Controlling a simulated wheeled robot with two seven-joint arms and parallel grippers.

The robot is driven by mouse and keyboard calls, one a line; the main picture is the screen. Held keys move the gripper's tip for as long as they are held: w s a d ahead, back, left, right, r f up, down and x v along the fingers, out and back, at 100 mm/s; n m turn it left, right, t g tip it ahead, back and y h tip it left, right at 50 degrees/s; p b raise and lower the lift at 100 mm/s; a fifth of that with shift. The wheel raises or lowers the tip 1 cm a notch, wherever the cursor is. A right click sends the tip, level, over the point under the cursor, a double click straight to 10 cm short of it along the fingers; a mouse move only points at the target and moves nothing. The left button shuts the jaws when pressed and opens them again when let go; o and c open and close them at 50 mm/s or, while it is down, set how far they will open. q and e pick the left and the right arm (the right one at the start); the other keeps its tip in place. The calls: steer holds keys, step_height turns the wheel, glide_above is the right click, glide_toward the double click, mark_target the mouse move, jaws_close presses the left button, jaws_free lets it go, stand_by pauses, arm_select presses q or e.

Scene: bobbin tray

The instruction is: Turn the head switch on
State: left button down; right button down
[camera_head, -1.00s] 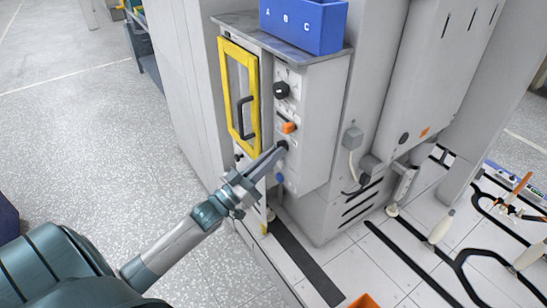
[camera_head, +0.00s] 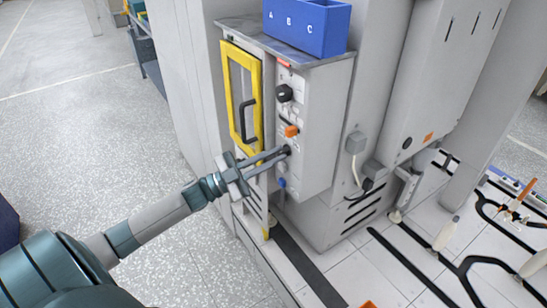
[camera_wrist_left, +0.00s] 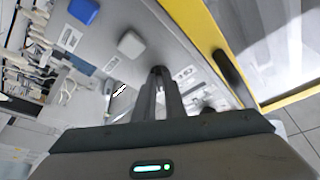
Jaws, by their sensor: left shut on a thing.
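The grey control panel (camera_head: 315,125) carries a large black knob (camera_head: 284,92), an orange switch (camera_head: 291,131) below it, and a small black switch (camera_head: 287,149) lower down. My left gripper (camera_head: 284,152) is shut on this small black switch, its two fingers reaching in from the left. In the left wrist view, the fingertips (camera_wrist_left: 159,74) meet at the dark switch, which they mostly hide. I cannot tell which way the switch points. No label saying "head" is readable. My right gripper is not in view.
A yellow-framed door (camera_head: 229,90) with a black handle (camera_head: 247,120) stands just left of the panel. A blue knob (camera_head: 281,182) sits below the gripper. A blue box (camera_head: 307,28) marked A B C rests on top. Open floor lies at the left.

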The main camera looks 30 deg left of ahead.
arm_select(q)
steer(key=shift+m+g+h, duration=0.3)
steer(key=shift+m, duration=0.4)
steer(key=c, duration=1.9)
jaws_free()
steer(key=shift+o, duration=0.4)
steer(key=shift+a, duration=0.1)
